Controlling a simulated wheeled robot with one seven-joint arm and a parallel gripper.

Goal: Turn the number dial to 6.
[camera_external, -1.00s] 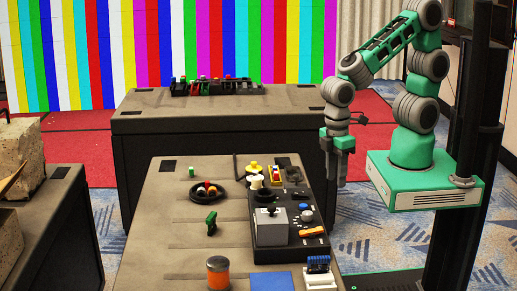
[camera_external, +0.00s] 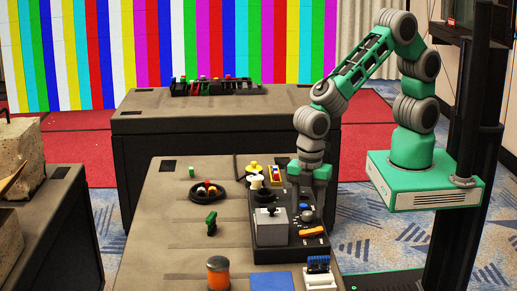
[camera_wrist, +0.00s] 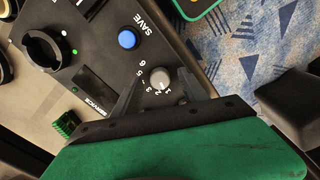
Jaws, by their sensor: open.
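The number dial (camera_wrist: 160,77) is a small pale grey knob on a black panel (camera_wrist: 105,60) in the wrist view. White numbers curve around its left and lower side, with 6 at the upper left and 1 at the lower right. Which number it points to is unclear. My gripper (camera_wrist: 159,74) is open, with one dark finger on each side of the dial; whether either touches it cannot be told.
A blue button (camera_wrist: 127,39) marked SAVE and a black round knob (camera_wrist: 42,50) lie left of the dial. In the external view, a grey box with a joystick (camera_external: 270,222) and an orange handle (camera_external: 312,231) are close by. Carpet lies beyond the panel edge.

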